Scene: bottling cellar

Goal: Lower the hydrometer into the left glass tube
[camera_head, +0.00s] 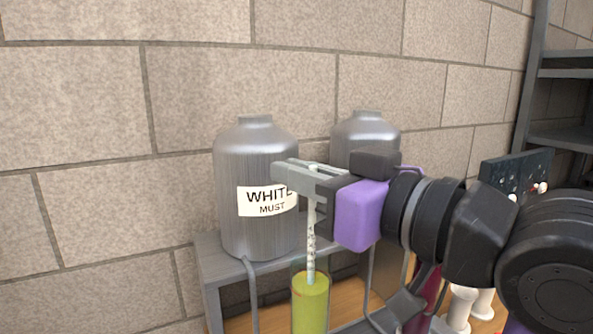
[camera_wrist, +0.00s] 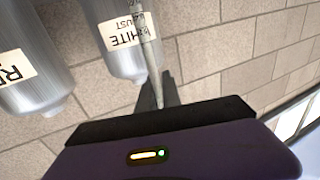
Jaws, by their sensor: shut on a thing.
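The hydrometer (camera_head: 311,240), a thin pale rod with dark scale marks, hangs upright from my gripper (camera_head: 297,172). My gripper is shut on its upper part. The left glass tube (camera_head: 310,302) holds yellow-green liquid and stands directly below. The hydrometer's lower end overlaps the tube's clear top and reaches about the liquid surface in the head view; I cannot tell for certain whether it is inside the rim. In the wrist view the hydrometer (camera_wrist: 151,55) runs up from the dark jaws. A dark red tube (camera_head: 432,292) stands to the right, partly hidden by my arm.
A steel vat labelled WHITE MUST (camera_head: 255,170) stands on a grey stand (camera_head: 212,262) behind the tube. A second vat (camera_head: 366,130) is behind my gripper; its label shows in the wrist view. White objects (camera_head: 461,308), a dark speckled board (camera_head: 513,172) and a shelf (camera_head: 560,73) are at right.

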